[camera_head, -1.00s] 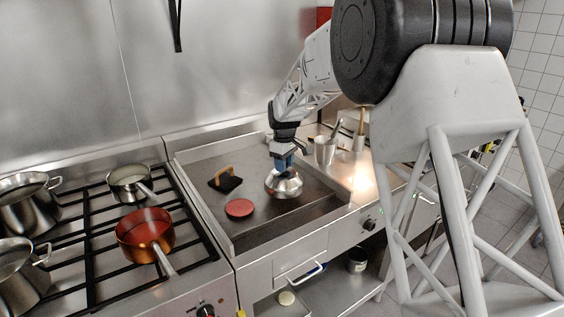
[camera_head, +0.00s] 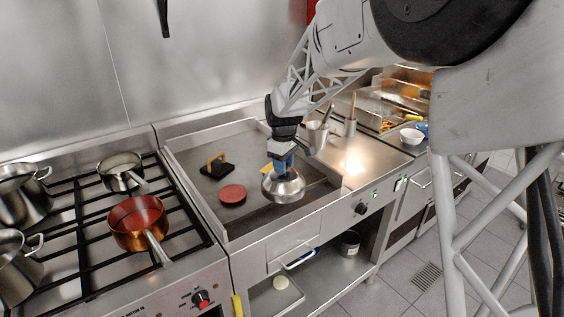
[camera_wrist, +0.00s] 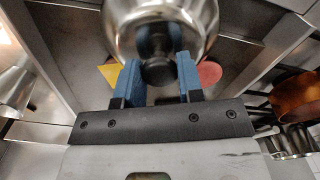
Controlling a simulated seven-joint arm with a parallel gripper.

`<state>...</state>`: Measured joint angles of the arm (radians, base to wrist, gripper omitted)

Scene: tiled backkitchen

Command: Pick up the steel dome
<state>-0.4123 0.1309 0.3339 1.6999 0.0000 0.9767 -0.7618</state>
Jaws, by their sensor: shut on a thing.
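The steel dome (camera_head: 284,187) is a shiny, rounded cover with a dark knob on top. It is over the right part of the griddle (camera_head: 222,220). My gripper (camera_head: 283,165) comes down from above, with its blue fingers shut on the dome's knob. In the wrist view the dome (camera_wrist: 190,22) fills the top middle, and the fingers of my gripper (camera_wrist: 158,75) stand on both sides of the dark knob. Whether the dome's rim clears the griddle is hard to tell.
A red patty (camera_head: 232,194) and a black press with a wooden handle (camera_head: 216,166) are on the griddle. A yellow piece (camera_head: 267,168) shows behind the dome. A copper pan (camera_head: 138,224) sits on the stove at left. Utensil pots (camera_head: 317,137) stand behind right.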

